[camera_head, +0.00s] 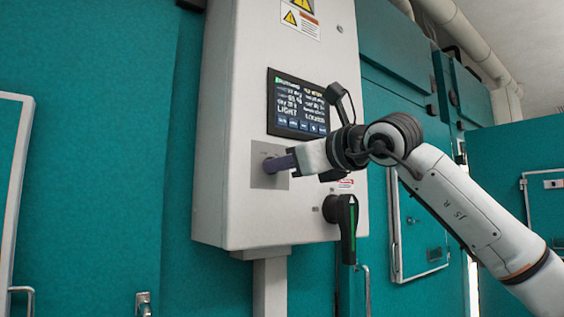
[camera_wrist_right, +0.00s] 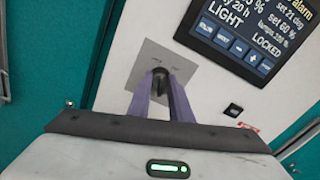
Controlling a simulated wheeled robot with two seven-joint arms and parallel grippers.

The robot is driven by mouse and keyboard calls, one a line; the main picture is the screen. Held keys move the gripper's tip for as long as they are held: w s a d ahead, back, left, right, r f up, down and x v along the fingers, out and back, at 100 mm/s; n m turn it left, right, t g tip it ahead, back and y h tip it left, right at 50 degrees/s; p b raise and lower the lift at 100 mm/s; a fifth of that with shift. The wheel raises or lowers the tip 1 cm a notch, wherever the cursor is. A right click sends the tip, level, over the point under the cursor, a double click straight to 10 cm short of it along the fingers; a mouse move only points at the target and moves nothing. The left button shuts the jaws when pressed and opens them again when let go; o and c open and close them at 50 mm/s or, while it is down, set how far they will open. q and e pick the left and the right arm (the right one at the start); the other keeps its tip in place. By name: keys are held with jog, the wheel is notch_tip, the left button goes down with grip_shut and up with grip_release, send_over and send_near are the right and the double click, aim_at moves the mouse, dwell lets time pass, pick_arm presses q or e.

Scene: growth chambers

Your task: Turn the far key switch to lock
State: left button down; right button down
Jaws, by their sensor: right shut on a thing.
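The key switch (camera_wrist_right: 158,73) sits on a square metal plate (camera_head: 257,173) on the front of a white control box (camera_head: 232,110). My right gripper (camera_head: 270,166) reaches in from the right and is shut on the key. In the right wrist view its two purple fingers (camera_wrist_right: 160,95) stand on either side of the dark key. The key's exact angle is hard to tell. The small labels on the plate cannot be read. The screen (camera_head: 299,104) above shows "LIGHT" and "LOCKED". My left gripper is not in view.
A black rotary handle (camera_head: 346,222) with a green mark is at the lower right of the box, below my right wrist. Teal chamber walls (camera_head: 90,130) stand on both sides, with a white-framed door (camera_head: 14,180) at left. A post (camera_head: 270,285) supports the box.

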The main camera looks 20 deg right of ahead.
jog(key=shift+n, duration=1.1)
jog(key=c, duration=1.9)
grip_release()
jog(key=shift+c, duration=0.2)
jog(key=shift+s, duration=0.1)
